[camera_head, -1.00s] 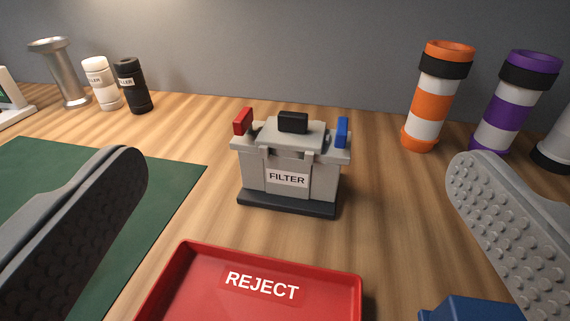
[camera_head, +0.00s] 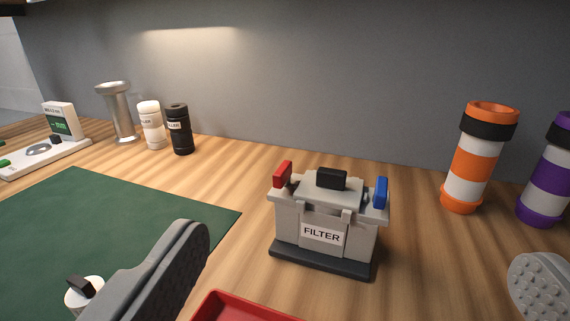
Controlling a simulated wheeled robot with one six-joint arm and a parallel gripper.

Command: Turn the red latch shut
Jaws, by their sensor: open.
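The red latch (camera_head: 283,174) stands upright at the top left of the grey filter box (camera_head: 290,222), which is labelled FILTER and sits on a dark base. A blue latch (camera_head: 380,193) stands upright at the box's top right, and a black knob (camera_head: 332,179) is on its lid. My gripper (camera_head: 358,272) is open, with its left finger at the lower left and its right finger at the right edge. The fingers are wide apart, nearer to me than the box and touching nothing that I can see.
A red tray (camera_head: 235,308) lies in front of the box, mostly out of frame. A green mat (camera_head: 120,215) is at left with a small white item (camera_head: 84,296). Orange (camera_head: 478,160) and purple (camera_head: 550,175) striped tubes stand at right. White (camera_head: 152,125) and black (camera_head: 179,130) bottles stand at back left.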

